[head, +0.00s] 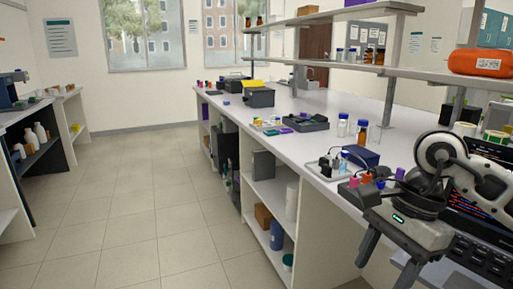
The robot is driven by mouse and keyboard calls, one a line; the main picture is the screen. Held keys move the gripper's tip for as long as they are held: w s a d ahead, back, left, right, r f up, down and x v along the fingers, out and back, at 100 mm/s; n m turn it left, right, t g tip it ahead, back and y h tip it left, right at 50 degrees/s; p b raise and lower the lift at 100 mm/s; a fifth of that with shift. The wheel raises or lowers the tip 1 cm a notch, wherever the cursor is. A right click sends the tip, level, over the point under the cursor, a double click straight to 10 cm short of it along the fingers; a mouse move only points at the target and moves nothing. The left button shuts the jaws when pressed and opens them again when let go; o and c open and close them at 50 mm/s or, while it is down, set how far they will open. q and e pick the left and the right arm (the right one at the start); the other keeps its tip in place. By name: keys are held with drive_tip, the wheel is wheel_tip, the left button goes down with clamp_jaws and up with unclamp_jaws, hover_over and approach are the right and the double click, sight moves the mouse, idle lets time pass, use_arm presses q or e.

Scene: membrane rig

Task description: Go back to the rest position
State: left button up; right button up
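My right gripper (382,275) hangs at the lower right, its arm coming in from the right edge. Its two dark fingers point down and stand apart, with nothing seen between them. The lower finger runs close to the bottom edge of the picture. The gripper hangs in front of the long white bench (318,185) and hides part of it. My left gripper is not in view.
On the bench are a small tray (325,172), a dark blue box (360,157), capped bottles (342,126) and a black tray (303,122). Coloured caps (366,178) show right behind my gripper. A laptop (480,215) lies behind my arm. The tiled floor (130,205) at left is clear.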

drive_tip(key=s+a+r+m+g+y, duration=0.1)
drive_tip(key=s+a+m+y, duration=0.25)
drive_tip(key=a+y, duration=0.5)
drive_tip(key=s+a+r+m+g+y, duration=0.1)
drive_tip(key=s+a+m+g+y, duration=0.15)
drive_tip(key=a+m+y, duration=0.55)
drive_tip(key=w+d+f+m+t, duration=0.1)
drive_tip(key=w+m+t, duration=0.2)
drive_tip(key=m+t, duration=0.65)
drive_tip(key=w+f+m+t, duration=0.2)
drive_tip(key=w+m+t, duration=0.1)
drive_tip(key=m+t, duration=0.7)
drive_tip(key=d+f+m+t+h, duration=0.2)
drive_tip(key=d+f+m+h, duration=0.4)
drive_tip(key=f+m+h, duration=0.7)
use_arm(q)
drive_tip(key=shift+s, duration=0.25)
use_arm(e)
drive_tip(key=s+d+f+m+g+h, duration=0.1)
drive_tip(key=s+d+f+m+g, duration=0.1)
drive_tip(key=s+f+m, duration=0.3)
drive_tip(key=s+d+f+m+g+h, duration=0.2)
drive_tip(key=s+f+m+g, duration=0.2)
drive_tip(key=f, duration=0.5)
drive_tip(key=s+m, duration=0.2)
drive_tip(key=m, duration=0.1)
drive_tip(key=shift+s+d+f+g, duration=0.15)
drive_tip(key=shift+s+d+g, duration=0.1)
drive_tip(key=shift+d+g, duration=0.05)
